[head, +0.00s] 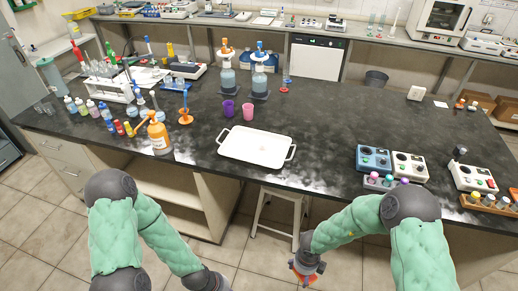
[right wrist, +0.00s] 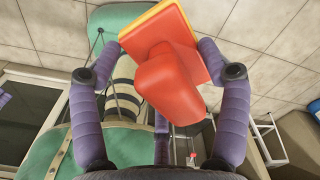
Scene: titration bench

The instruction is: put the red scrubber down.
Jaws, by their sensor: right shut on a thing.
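The red scrubber (right wrist: 168,85) has a red handle and a flat orange-red block with a yellow edge. My right gripper (head: 305,268) is shut on it, with a finger at each side in the right wrist view. In the head view only a little red of the scrubber (head: 296,274) shows around the gripper. They are below and in front of the bench's near edge, above the tiled floor. The scrubber touches no surface that I can see. My left arm runs off the bottom of the head view, and its gripper is hidden.
The dark bench top (head: 310,125) has clear room right of the white tray (head: 257,147), which looks empty. A white stool (head: 280,196) stands under the bench edge.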

